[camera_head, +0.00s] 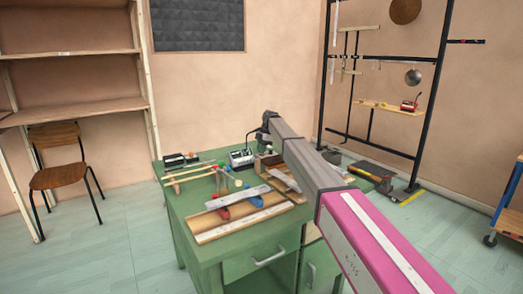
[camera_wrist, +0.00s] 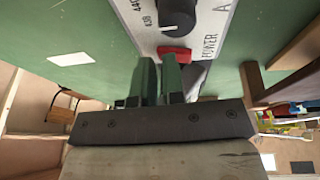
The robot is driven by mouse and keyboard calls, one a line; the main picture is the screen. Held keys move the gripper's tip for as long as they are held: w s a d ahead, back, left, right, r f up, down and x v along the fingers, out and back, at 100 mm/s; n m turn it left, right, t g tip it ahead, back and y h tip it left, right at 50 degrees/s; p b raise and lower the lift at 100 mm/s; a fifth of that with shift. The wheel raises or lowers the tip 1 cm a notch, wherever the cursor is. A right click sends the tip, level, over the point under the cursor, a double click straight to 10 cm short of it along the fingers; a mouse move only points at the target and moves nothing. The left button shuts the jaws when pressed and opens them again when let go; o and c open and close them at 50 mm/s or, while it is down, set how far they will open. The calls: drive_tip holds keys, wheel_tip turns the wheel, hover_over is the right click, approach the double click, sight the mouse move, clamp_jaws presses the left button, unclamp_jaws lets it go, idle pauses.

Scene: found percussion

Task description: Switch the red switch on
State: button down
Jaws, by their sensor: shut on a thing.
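The red switch (camera_wrist: 175,54) shows in the wrist view on a pale panel (camera_wrist: 150,28), beside the word POWER and below a black knob (camera_wrist: 177,14). My gripper (camera_wrist: 165,68) is shut on the red switch, with its fingertips right at it and hiding part of it. I cannot tell whether the switch is on or off. In the head view, the small box with a pale panel (camera_head: 241,157) stands on the green table (camera_head: 184,207). My gripper (camera_head: 250,139) reaches down to it from the right; its fingertips are too small to make out there.
Sticks (camera_head: 190,177) and a wooden board with metal bars (camera_head: 240,217) lie on the table in front of the box. A dark device (camera_head: 180,160) is at its left. A black rack (camera_head: 434,95) stands behind at the right, and a chair (camera_head: 62,177) at the left.

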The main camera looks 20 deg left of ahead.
drive_tip(key=shift+a+f, duration=0.1)
drive_tip(key=shift+f, duration=0.55)
drive_tip(key=shift+s+d, duration=0.6)
drive_tip(key=shift+r, duration=0.55)
drive_tip(key=w+r, duration=0.3)
drive_tip(key=r, duration=1)
drive_tip(key=shift+w+d+r, duration=0.2)
drive_tip(key=shift+w+r, duration=0.1)
drive_tip(key=shift+w, duration=0.1)
drive_tip(key=shift+s+d+r, duration=0.2)
drive_tip(key=shift+s+d, duration=0.8)
drive_tip(key=shift+d, duration=0.1)
